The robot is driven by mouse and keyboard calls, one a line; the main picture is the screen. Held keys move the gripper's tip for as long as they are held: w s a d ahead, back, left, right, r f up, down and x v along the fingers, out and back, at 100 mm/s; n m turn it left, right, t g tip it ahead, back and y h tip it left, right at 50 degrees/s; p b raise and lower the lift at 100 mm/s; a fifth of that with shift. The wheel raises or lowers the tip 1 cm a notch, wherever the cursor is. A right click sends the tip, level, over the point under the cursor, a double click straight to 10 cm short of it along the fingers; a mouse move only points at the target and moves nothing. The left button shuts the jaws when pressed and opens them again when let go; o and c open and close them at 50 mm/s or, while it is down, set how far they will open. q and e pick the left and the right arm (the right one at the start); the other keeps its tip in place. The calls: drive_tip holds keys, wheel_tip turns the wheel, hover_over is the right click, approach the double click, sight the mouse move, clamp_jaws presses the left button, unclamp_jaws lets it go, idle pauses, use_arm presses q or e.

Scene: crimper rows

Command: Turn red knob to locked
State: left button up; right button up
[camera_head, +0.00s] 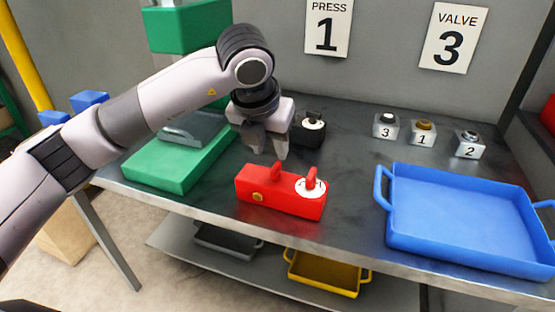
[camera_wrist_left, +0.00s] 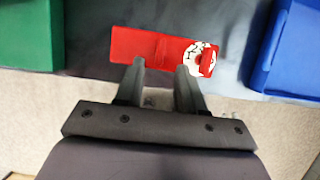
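A red box (camera_head: 262,200) sits on the dark table and carries a white dial with the red knob (camera_head: 312,181) on its right top. In the left wrist view the gripper (camera_wrist_left: 160,67) points at the red box (camera_wrist_left: 150,45); the knob (camera_wrist_left: 207,62) lies just right of the right finger. My right gripper is not in view.
A green press (camera_head: 160,168) stands left, partly behind my left arm. A black box with a white dial (camera_head: 313,124) is behind the gripper. Several numbered blocks (camera_head: 422,133) stand at the back right. A blue tray (camera_head: 470,220) fills the right front.

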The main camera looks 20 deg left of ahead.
sight(276, 166)
use_arm(q)
drive_tip(key=p+x, duration=0.1)
drive_tip(key=x, duration=0.5)
drive_tip(key=shift+f, duration=0.1)
clamp_jaws()
